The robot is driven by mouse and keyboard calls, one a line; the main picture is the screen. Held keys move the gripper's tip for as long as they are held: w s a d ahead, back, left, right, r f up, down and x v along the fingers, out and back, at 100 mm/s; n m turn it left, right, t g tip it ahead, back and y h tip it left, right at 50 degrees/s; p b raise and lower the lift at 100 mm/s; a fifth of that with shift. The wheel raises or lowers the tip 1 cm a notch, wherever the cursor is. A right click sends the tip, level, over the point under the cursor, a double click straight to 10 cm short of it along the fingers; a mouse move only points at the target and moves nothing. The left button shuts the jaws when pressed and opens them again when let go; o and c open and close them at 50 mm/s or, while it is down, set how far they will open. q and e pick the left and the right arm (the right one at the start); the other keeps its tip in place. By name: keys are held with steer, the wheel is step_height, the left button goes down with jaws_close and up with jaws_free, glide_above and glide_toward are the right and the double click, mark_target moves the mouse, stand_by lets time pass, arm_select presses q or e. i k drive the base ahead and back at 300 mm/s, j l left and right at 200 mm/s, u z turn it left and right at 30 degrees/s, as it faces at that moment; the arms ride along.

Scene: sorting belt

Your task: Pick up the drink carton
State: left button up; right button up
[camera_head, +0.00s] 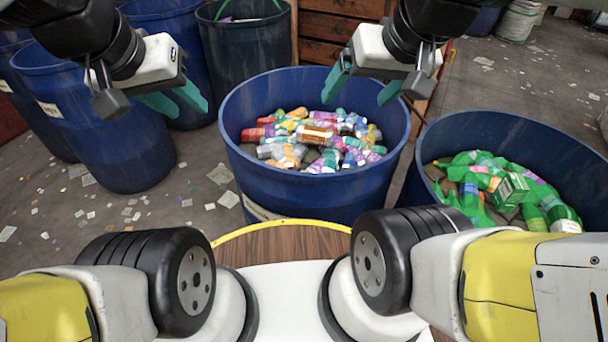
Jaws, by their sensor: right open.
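A green box-shaped item with a pale label, which looks like the drink carton (510,192), lies tilted among green bottles in the right blue barrel (425,135). My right gripper (357,102) is open and empty, above the middle blue barrel and to the left of the carton, well apart from it. My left gripper (192,113) has its teal fingers apart with nothing between them, at the upper left, far from the carton. The carton's lower part is hidden among the bottles.
The middle blue barrel (235,110) holds many mixed colourful bottles. More blue barrels (110,130) and a dark bin (247,50) stand at the back left. Wooden crates (325,38) stand behind. The floor (520,80) has scattered litter. A round wooden top (285,242) is directly in front.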

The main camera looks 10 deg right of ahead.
mark_target(510, 192)
steer(key=k+j, duration=0.15)
steer(key=k, duration=0.35)
steer(key=k+j, duration=0.1)
steer(key=k, duration=0.4)
steer(key=z, duration=1.55)
steer(key=i+l, duration=1.25)
steer(key=l+z, duration=0.05)
